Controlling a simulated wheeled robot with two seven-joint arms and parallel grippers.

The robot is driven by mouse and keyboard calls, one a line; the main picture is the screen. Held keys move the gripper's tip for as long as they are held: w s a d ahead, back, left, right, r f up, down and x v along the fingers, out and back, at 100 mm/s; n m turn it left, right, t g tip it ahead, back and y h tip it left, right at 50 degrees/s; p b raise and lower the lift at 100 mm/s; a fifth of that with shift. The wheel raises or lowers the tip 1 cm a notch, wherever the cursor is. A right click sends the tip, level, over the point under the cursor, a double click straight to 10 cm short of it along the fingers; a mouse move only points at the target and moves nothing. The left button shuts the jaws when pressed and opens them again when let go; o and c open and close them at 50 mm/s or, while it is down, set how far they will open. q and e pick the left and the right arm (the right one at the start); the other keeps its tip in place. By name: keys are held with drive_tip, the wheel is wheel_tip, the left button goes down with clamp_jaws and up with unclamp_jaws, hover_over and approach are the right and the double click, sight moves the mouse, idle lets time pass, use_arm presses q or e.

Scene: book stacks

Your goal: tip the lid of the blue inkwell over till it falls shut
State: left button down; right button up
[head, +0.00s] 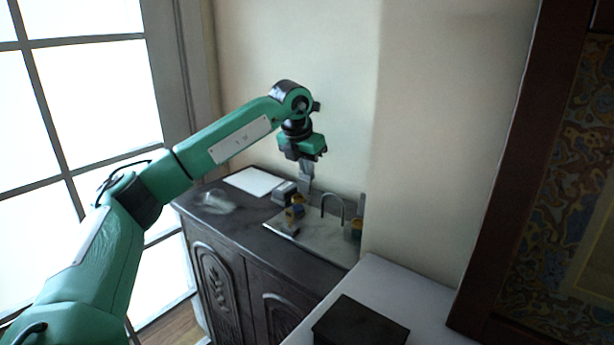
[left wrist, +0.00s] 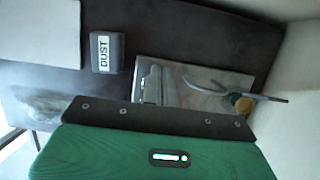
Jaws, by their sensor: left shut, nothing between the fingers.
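The blue inkwell (head: 294,213), small and dark blue with gold-coloured parts, stands on the pale marbled tray (head: 328,238) on the dark cabinet. Its lid cannot be made out clearly; a gold-coloured part shows at its top, just under my fingers. My left gripper (head: 305,188) points down from above, shut and empty, with its fingertips close over or behind the inkwell. I cannot tell whether they touch it. In the left wrist view the shut fingers (left wrist: 152,88) show over the tray (left wrist: 205,65), and the inkwell seems hidden. My right gripper is not in view.
A grey box marked DUST (left wrist: 107,52), white paper (head: 254,181) and a clear glass-like object (head: 213,202) lie left of the tray. A curved metal rod (head: 333,197) and a second gold-coloured pot (head: 357,229) stand at right. The wall is close behind.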

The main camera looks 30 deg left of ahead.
use_arm(q)
drive_tip(key=shift+s+a+r+b, duration=0.1)
drive_tip(key=shift+s+b, duration=0.3)
drive_tip(key=shift+s, duration=0.95)
drive_tip(key=shift+s+a+r+b, duration=0.15)
drive_tip(key=shift+s+b, duration=0.1)
drive_tip(key=shift+s, duration=0.5)
drive_tip(key=shift+s+d+r+b, duration=0.1)
drive_tip(key=shift+s+b, duration=0.1)
drive_tip(key=shift+s, duration=0.5)
wheel_tip(320, 180, up, 7)
drive_tip(key=p, duration=0.5)
drive_tip(key=shift+f, duration=0.1)
